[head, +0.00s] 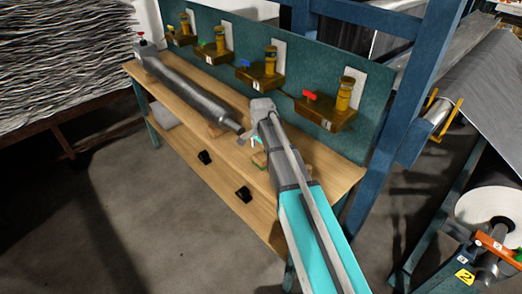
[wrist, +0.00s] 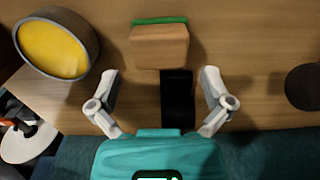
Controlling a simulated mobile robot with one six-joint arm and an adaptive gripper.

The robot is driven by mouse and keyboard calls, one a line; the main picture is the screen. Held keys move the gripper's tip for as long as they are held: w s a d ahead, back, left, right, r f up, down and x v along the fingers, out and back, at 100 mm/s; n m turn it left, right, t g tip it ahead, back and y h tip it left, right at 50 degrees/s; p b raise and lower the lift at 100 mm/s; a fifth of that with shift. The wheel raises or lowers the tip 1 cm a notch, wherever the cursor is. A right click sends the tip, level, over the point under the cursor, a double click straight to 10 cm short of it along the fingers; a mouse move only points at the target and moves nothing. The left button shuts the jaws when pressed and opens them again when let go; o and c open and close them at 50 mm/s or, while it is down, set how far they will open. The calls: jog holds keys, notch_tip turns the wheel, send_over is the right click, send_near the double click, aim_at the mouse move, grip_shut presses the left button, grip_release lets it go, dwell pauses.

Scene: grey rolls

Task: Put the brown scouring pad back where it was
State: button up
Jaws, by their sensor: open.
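A brown block with a green layer along its far side (wrist: 160,46) lies on the wooden tabletop in the wrist view. It looks most like the scouring pad, but I cannot be sure. In the head view a brown and green piece (head: 260,161) shows beside my gripper, partly hidden by my arm. My gripper (head: 254,142) is over the table. In the wrist view my gripper (wrist: 160,74) is open, with its fingers apart and nothing clasped. The block is just beyond the fingertips. A black strip (wrist: 178,98) shows between the fingers, below the block.
A grey roll (head: 190,92) lies along the wooden table (head: 318,172). Brass fittings (head: 258,72) with coloured levers line the teal back panel. Black pieces (head: 205,157) sit toward the front. The wrist view shows a yellow-faced round thing (wrist: 52,48) and a dark round thing (wrist: 304,87).

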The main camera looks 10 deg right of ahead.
aim_at(261, 156)
notch_tip(261, 156, up, 7)
jog(key=p, duration=0.6)
jog(key=shift+f, duration=0.1)
dwell(0.6)
